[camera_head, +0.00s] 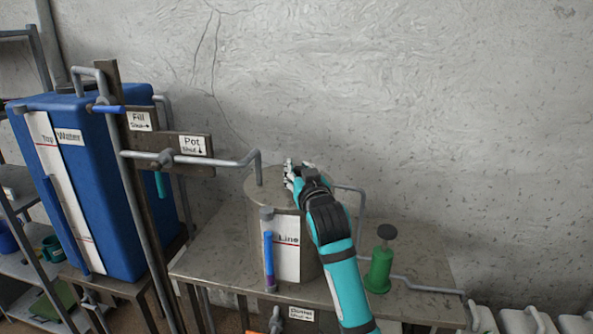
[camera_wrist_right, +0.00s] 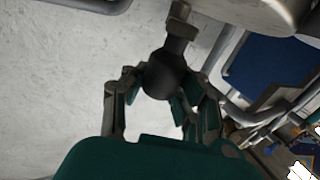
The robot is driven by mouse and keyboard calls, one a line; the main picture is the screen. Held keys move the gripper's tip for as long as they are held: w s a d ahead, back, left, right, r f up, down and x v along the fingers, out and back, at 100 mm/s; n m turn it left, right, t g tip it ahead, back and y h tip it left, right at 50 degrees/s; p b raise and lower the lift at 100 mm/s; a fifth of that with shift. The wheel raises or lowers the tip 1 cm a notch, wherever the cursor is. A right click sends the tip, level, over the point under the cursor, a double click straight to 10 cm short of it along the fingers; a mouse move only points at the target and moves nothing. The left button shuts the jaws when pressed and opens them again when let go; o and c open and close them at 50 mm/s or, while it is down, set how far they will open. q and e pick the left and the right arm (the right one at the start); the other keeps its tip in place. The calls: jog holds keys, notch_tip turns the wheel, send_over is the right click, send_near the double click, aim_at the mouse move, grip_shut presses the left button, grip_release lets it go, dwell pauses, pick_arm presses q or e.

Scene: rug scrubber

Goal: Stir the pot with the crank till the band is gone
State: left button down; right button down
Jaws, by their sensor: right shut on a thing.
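The pot (camera_head: 256,228) is a grey metal cylinder on a metal table, with a white "Line" label (camera_head: 287,245) on its front. A sight tube (camera_head: 268,258) beside the label looks blue above and darker purple lower down; I cannot tell a clear band. My right gripper (camera_head: 292,174) is over the pot's top. In the right wrist view its fingers (camera_wrist_right: 160,92) are shut around the black round knob (camera_wrist_right: 163,74) of the crank, which joins a grey metal arm (camera_wrist_right: 180,30). My gripper hides most of the crank in the head view. My left gripper is not in view.
A blue "Tap Water" tank (camera_head: 105,190) stands at left. A pipe (camera_head: 228,162) with "Fill" and "Pot" signs leads over the pot. A green bottle-like thing (camera_head: 379,268) with a dark knob stands right of the pot. The table's right part (camera_head: 425,255) is mostly clear.

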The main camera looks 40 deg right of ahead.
jog(key=shift+s+d+f, duration=0.1)
jog(key=shift+d+f, duration=0.05)
jog(key=shift+f, duration=0.25)
jog(key=c, duration=1.4)
grip_release()
jog(key=shift+c, duration=0.2)
jog(key=o, duration=0.5)
jog(key=shift+s+d+r, duration=0.15)
jog(key=shift+s+r, duration=0.15)
jog(key=shift+s, duration=0.1)
jog(key=shift+w+a, duration=0.15)
jog(key=shift+a, duration=0.1)
jog(key=v, duration=1.2)
jog(key=shift+d, duration=0.15)
